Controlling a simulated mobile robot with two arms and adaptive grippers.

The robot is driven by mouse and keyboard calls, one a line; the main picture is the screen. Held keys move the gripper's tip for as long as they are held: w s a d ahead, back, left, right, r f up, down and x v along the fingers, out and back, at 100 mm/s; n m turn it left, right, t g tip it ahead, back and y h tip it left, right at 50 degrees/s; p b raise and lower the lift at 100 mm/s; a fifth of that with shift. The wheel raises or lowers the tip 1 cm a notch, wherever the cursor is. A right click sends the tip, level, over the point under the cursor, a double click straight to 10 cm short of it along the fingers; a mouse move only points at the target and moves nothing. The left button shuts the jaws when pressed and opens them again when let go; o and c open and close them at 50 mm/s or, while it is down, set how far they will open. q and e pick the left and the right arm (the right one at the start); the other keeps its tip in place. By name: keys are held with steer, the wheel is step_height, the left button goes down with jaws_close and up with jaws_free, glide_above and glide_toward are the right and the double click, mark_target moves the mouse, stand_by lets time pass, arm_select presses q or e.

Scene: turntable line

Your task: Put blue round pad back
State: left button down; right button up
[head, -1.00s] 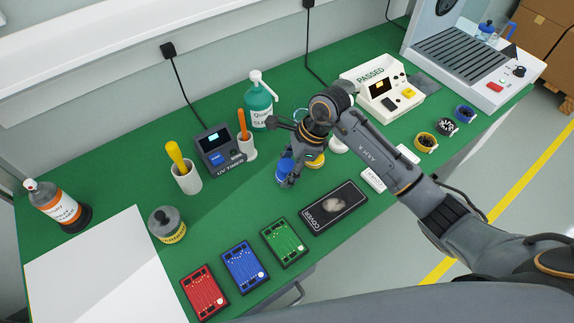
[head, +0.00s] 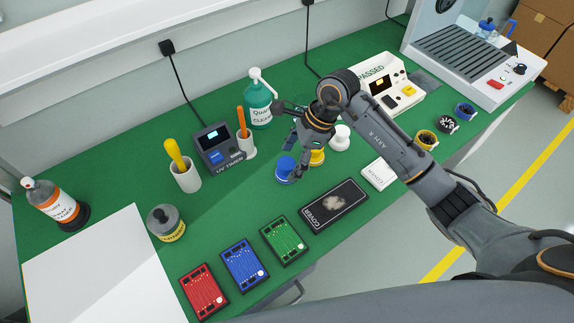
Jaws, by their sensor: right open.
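The blue round pad (head: 286,170) stands upright on the green table, in the middle of the head view. It is a squat knob shape. A yellow pad (head: 317,156) and a white pad (head: 340,138) stand in a row to its right and behind it. My right gripper (head: 299,150) is open and empty, just above and to the right of the blue pad. Its arm comes in from the right and its fingers partly cover the yellow pad. My left gripper is not in view.
A black COVER box (head: 334,206) and red, blue and green boards (head: 284,241) lie in front. A UV timer (head: 219,149), cups, and a green bottle (head: 258,106) stand behind. A cream PASSED device (head: 405,96) is at right. Bare table lies left of the blue pad.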

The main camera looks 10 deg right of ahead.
steer(key=b+v, duration=0.1)
steer(key=v, duration=0.7)
steer(key=shift+d+r, duration=0.15)
steer(key=shift+r, duration=0.15)
steer(key=shift+f, duration=0.1)
